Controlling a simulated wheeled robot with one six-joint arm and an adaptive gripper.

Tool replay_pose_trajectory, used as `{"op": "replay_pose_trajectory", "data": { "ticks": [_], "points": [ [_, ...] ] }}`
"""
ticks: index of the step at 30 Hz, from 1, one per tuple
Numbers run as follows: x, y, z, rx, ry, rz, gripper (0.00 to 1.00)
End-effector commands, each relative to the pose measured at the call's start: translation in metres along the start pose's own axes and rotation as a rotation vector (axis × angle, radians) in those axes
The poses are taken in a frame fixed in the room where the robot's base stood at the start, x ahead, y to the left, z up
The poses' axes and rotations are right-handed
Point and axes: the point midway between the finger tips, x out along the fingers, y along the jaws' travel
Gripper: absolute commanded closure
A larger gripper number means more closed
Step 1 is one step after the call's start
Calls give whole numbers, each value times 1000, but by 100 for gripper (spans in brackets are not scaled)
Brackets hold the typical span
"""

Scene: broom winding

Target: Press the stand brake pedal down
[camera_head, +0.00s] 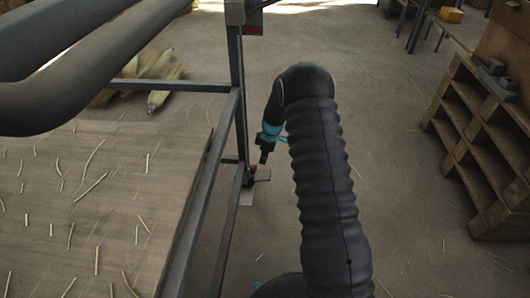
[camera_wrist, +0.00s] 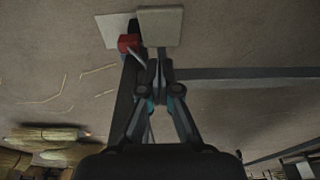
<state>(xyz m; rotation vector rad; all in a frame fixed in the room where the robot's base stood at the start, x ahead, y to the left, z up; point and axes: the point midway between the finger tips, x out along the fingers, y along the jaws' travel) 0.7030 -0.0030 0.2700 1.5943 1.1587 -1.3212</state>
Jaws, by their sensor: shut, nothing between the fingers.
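The brake pedal (camera_head: 262,174) is a small flat grey plate low on the stand, just right of the upright post's foot. In the wrist view the pedal (camera_wrist: 160,27) is a pale square plate beyond the fingertips, beside a red block (camera_wrist: 129,42). My gripper (camera_head: 263,159) points down just above the pedal. In the wrist view my gripper (camera_wrist: 157,66) has its fingers together with nothing between them. The fingertips overlap the near edge of the pedal's arm in the picture. I cannot tell whether they touch it.
The dark stand frame (camera_head: 240,100) rises just left of my gripper, with a light foot plate (camera_head: 247,198) on the floor. A straw-strewn wooden table (camera_head: 120,200) lies left. The floor between is mostly clear.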

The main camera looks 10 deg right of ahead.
Motion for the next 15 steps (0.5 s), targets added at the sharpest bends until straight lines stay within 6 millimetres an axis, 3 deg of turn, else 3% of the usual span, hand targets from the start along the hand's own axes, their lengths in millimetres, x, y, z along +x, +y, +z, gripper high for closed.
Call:
{"op": "replay_pose_trajectory", "data": {
  "ticks": [6,15],
  "points": [
    [39,0,4,2,-1,-2,100],
    [63,0,16,2,-1,1,100]
  ]
}}
